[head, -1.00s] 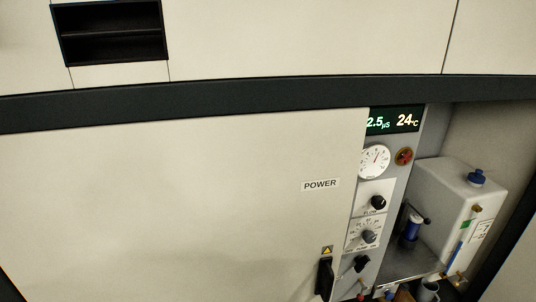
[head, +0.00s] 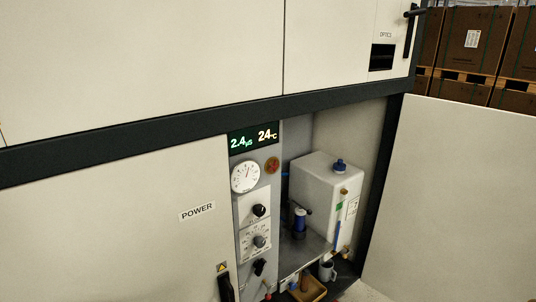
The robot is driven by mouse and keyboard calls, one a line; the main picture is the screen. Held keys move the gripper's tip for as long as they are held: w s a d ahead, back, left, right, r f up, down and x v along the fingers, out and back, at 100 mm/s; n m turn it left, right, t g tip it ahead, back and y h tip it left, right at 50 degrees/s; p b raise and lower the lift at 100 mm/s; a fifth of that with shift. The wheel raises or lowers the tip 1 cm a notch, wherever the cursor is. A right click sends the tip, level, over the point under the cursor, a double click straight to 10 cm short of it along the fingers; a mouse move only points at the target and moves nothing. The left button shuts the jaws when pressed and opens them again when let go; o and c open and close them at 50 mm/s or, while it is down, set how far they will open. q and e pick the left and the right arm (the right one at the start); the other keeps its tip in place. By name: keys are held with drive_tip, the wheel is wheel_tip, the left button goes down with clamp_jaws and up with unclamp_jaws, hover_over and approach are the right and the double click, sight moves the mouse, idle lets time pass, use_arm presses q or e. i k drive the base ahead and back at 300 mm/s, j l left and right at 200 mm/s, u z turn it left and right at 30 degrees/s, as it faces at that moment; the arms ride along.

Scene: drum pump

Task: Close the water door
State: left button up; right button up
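The water compartment (head: 355,150) stands open in the lower part of the machine in the head view. Inside it is a white tank (head: 322,190) with a blue cap, and a dark blue cylindrical part (head: 299,222) beside it. A large pale panel (head: 455,200) to the right of the opening looks like the water door, swung out wide; its handle is not visible. Neither of my grippers is in view.
A control strip with a lit display (head: 254,138), gauge (head: 245,176) and knobs runs left of the compartment. The closed POWER panel (head: 110,220) is further left. Brown boxes (head: 470,42) stand behind at the upper right. A tan tray (head: 305,291) and grey mug (head: 327,271) sit low down.

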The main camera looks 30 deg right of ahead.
sight(456, 220)
drive_tip(key=k+l+u, duration=0.15)
drive_tip(key=k+l, duration=0.35)
drive_tip(key=l, duration=0.55)
drive_tip(key=k+l+u, duration=0.15)
drive_tip(key=k+l, duration=0.35)
drive_tip(key=l, duration=0.5)
drive_tip(key=k+l+u, duration=0.15)
drive_tip(key=k+l, duration=0.45)
drive_tip(key=l, duration=0.3)
drive_tip(key=k+l+u, duration=0.15)
drive_tip(key=k+l, duration=0.45)
drive_tip(key=l, duration=0.3)
drive_tip(key=k+l+u, duration=0.2)
drive_tip(key=k+l, duration=0.5)
drive_tip(key=l, duration=0.55)
drive_tip(key=k+l+u, duration=0.15)
drive_tip(key=l, duration=0.95)
drive_tip(key=i+l, duration=0.1)
drive_tip(key=l, duration=0.3)
drive_tip(key=i+l+u, duration=0.1)
drive_tip(key=l, duration=0.25)
